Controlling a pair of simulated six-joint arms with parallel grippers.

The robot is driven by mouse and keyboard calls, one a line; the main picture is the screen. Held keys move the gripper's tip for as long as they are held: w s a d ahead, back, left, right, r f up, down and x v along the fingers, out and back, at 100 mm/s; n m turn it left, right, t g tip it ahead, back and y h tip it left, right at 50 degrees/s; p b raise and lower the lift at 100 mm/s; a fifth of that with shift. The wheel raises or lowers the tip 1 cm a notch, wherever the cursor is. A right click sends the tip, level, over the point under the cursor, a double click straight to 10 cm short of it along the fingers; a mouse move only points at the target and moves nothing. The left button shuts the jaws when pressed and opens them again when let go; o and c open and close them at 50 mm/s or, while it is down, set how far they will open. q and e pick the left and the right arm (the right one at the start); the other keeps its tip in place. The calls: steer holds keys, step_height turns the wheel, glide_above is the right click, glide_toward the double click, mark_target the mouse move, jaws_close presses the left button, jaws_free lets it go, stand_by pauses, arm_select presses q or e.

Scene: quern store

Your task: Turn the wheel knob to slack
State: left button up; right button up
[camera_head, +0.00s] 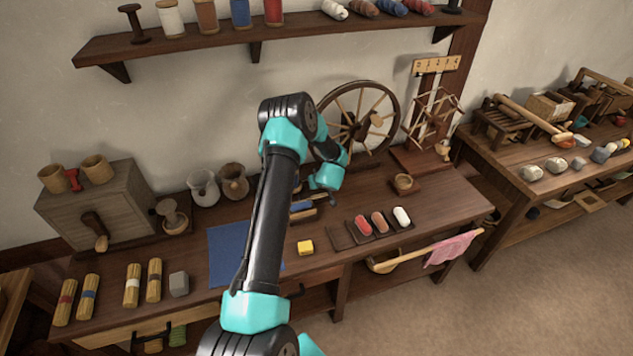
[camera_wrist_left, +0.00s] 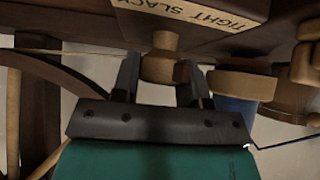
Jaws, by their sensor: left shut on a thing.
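The wheel knob (camera_wrist_left: 160,66) is a small turned wooden knob under a dark wooden block in the left wrist view. A label (camera_wrist_left: 205,12) on the block reads TIGHT and SLACK and appears inverted. My left gripper (camera_wrist_left: 158,82) is shut on the knob, one dark finger on each side. In the head view the spinning wheel (camera_head: 338,98) stands at the back of the bench. My left arm reaches to its base, and the wrist hides the knob there. I cannot read which way the knob is set. My right gripper is not in view.
A wooden winder (camera_head: 432,120) stands right of the wheel. A shelf (camera_head: 190,44) hangs above.

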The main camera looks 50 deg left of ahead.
arm_select(q)
steer(key=shift+n, duration=0.3)
steer(key=n+g, duration=0.3)
steer(key=n, duration=0.1)
steer(key=shift+g+y, duration=0.3)
steer(key=shift+g, duration=0.1)
steer(key=n+g+h, duration=0.1)
steer(key=n+g, duration=0.2)
steer(key=n, duration=0.2)
steer(key=shift+g, duration=0.3)
steer(key=o, duration=0.9)
